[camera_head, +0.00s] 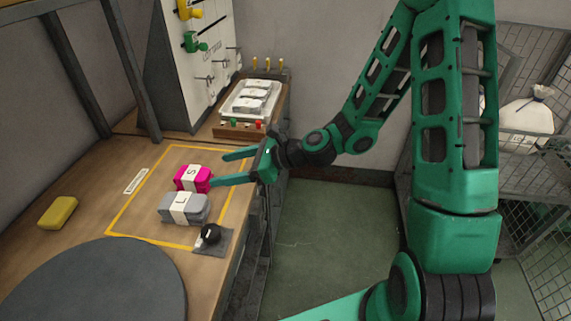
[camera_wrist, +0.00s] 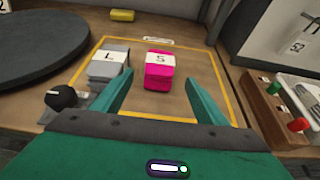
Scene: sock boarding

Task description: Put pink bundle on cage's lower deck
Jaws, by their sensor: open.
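The pink bundle (camera_head: 186,182), with a white band marked S, lies on the wooden table inside a yellow outlined rectangle. It also shows in the wrist view (camera_wrist: 158,76), beyond and between my fingertips. My gripper (camera_head: 218,168) is open and empty, with its fingers pointing at the bundle from the right. The fingers (camera_wrist: 161,88) do not appear to hold anything. A grey bundle (camera_head: 199,215) marked L lies beside the pink one. The wire cage (camera_head: 546,185) stands at the far right, partly hidden by my arm. A white sack (camera_head: 526,120) is in it.
A black knob on a plate (camera_head: 210,236) is at the table's edge. A round dark disc (camera_head: 95,285) fills the front left. A yellow block (camera_head: 58,212) lies at left. A wooden box with a tray (camera_head: 250,103) stands behind. Green floor (camera_head: 325,225) is clear between table and cage.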

